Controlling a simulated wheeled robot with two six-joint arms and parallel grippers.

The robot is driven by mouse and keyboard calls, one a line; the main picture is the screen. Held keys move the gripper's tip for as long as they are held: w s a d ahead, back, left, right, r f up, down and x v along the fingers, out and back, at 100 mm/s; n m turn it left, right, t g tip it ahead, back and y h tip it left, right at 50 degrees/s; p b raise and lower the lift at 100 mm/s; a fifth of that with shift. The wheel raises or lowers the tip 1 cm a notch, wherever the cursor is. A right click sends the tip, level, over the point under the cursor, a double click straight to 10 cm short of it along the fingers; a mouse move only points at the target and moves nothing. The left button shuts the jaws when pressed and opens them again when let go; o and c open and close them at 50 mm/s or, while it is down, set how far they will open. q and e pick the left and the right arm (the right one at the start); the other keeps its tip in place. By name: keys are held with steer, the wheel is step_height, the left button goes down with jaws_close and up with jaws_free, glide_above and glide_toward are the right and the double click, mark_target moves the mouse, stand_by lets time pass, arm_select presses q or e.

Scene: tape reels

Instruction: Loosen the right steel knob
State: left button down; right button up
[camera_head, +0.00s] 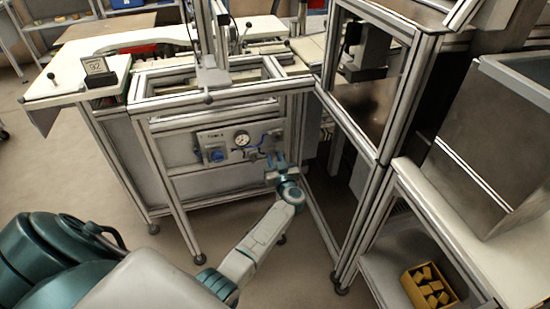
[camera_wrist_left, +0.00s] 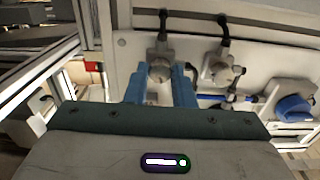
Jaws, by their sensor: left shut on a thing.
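A grey control panel (camera_head: 240,143) on the framed bench carries the steel knobs. In the left wrist view, a round steel knob (camera_wrist_left: 160,70) sits between the two blue fingers of my left gripper (camera_wrist_left: 160,82), which is shut on it. In the head view, my left gripper (camera_head: 277,164) reaches the right end of the panel and hides this knob. The other steel knob (camera_wrist_left: 221,68) is beside it in the wrist view, apart from the fingers. My right gripper is not in view.
Black hose fittings (camera_wrist_left: 223,28) rise close by. An aluminium frame post (camera_head: 317,215) stands just right. A yellow box of blocks (camera_head: 429,287) is at lower right.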

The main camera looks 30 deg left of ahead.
arm_select(q)
steer(key=n+p, duration=0.1)
steer(key=n, duration=0.9)
steer(key=shift+s+f, duration=0.1)
steer(key=shift+n, duration=0.3)
stand_by(0.3)
steer(key=c, duration=1.2)
jaws_free()
steer(key=shift+c, duration=0.2)
steer(key=b+v, duration=0.1)
steer(key=v, duration=1)
steer(key=shift+a, duration=0.1)
